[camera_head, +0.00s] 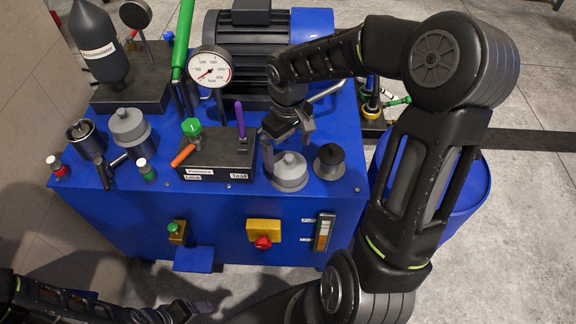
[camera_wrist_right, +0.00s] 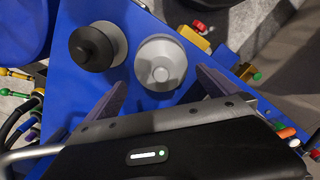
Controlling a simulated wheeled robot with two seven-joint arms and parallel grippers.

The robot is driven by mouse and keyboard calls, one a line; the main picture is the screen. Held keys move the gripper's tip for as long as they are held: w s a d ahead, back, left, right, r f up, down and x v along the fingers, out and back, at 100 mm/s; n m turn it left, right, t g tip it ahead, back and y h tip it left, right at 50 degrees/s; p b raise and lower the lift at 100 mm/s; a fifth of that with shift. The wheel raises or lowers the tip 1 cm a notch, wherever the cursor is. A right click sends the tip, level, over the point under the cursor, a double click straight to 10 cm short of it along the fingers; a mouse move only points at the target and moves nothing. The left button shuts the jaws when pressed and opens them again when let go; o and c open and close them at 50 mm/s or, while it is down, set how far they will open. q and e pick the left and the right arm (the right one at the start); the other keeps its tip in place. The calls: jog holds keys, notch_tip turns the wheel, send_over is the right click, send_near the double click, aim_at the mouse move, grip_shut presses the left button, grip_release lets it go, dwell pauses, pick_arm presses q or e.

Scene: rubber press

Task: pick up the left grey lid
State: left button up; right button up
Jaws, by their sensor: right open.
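A light grey round lid with a small knob (camera_head: 290,167) is on the blue machine top, right of the black block. Another grey lid (camera_head: 127,121) is at the left of the machine top. My right gripper (camera_head: 287,140) is open and empty, just behind and above the right grey lid. In the right wrist view, the grey lid (camera_wrist_right: 160,64) shows beyond and between the open fingers, which do not visibly grip it. My left gripper (camera_head: 175,312) is dark and dim at the bottom edge; its jaws are unclear.
A black knobbed lid (camera_head: 329,157) stands close to the right grey lid. A black block (camera_head: 218,160) with green, orange and purple handles is to its left. A pressure gauge (camera_head: 209,68) and motor (camera_head: 250,50) stand behind. A blue drum (camera_head: 455,190) is at the right.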

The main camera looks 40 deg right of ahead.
aim_at(288, 164)
jog(key=shift+f, duration=0.6)
jog(key=f, duration=0.5)
jog(key=shift+s+a+f, duration=0.1)
jog(key=shift+s, duration=0.1)
jog(key=shift+c, duration=0.2)
jog(key=c, duration=1.3)
jog(key=shift+o, duration=0.2)
notch_tip(288, 164, up, 10)
jog(key=shift+r, duration=0.1)
